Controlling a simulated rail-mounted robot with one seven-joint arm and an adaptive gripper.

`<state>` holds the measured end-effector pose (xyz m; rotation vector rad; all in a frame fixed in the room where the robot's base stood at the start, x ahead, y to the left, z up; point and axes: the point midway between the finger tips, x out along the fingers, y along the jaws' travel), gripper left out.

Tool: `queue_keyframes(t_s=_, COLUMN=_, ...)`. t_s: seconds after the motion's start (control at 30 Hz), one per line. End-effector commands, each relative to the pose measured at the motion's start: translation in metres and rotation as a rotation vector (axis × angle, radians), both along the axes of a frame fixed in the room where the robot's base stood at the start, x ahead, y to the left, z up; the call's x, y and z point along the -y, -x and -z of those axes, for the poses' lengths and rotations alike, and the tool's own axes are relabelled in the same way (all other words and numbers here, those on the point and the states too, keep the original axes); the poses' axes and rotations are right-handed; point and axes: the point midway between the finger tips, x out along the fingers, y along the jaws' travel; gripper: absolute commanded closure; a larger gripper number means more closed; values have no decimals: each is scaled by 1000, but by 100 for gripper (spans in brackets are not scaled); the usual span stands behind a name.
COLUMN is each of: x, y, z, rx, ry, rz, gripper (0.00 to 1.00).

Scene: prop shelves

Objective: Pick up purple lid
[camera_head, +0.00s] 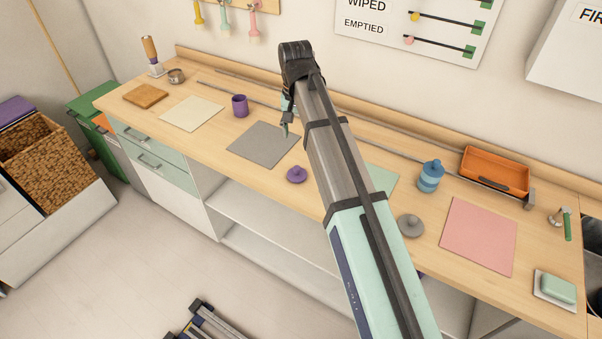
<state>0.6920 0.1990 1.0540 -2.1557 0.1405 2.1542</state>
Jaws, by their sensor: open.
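The purple lid (296,175) is a small round disc with a knob on top. It lies on the wooden counter near its front edge, just right of the grey mat (262,145). A purple cup (240,106) stands farther back and to the left. My gripper (286,127) is open and hangs over the counter by the right part of the grey mat, above and behind the lid in the picture. My arm partly hides the gripper. I see nothing between its fingers.
Left on the counter (211,149) are a cream mat (191,114) and a wooden board (146,95). Right of my arm are a grey lid (411,227), a blue jar (429,177), a pink mat (478,236) and an orange tray (494,172). A rail runs along the back.

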Motion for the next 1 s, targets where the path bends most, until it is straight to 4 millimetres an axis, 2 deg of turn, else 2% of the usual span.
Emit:
queue_keyframes(t_s=0.3, x=1, y=2, z=54, rx=-3, ry=1, rz=1, gripper=49)
queue_keyframes(t_s=0.5, x=0, y=1, z=83, rx=-3, ry=0, rz=1, gripper=49)
queue_keyframes(t_s=1.0, x=1, y=2, z=114, rx=-3, ry=0, rz=1, gripper=49)
